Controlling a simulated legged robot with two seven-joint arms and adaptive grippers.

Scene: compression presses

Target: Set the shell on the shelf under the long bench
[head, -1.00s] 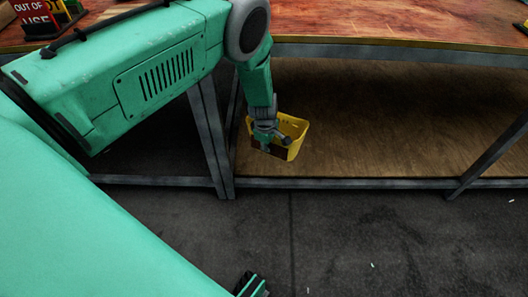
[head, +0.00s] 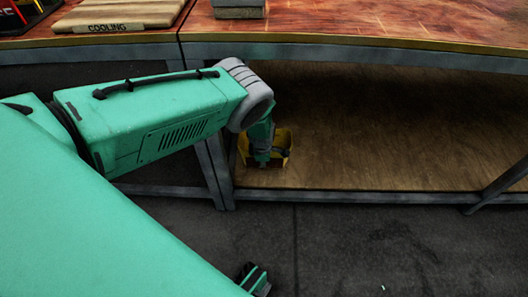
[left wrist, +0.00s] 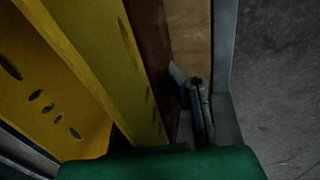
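The shell is an open yellow box (head: 284,141) with a dark brownish near side. In the head view it is inside the bay under the long bench, over the left end of the wooden shelf (head: 370,165). I cannot tell whether its base touches the shelf. My left gripper (head: 262,160) is at the shell's near side and appears shut on its wall. In the left wrist view the yellow shell (left wrist: 95,50) fills the left, and the gripper's fingers (left wrist: 195,92) are beside the brown side, partly in shadow.
A grey frame leg (head: 215,170) stands just left of the shell. The shelf's grey front rail (head: 350,197) runs below it. The bench top (head: 370,22) overhangs above. The shelf to the right is clear. A board marked COOLING (head: 115,15) lies on the left worktop.

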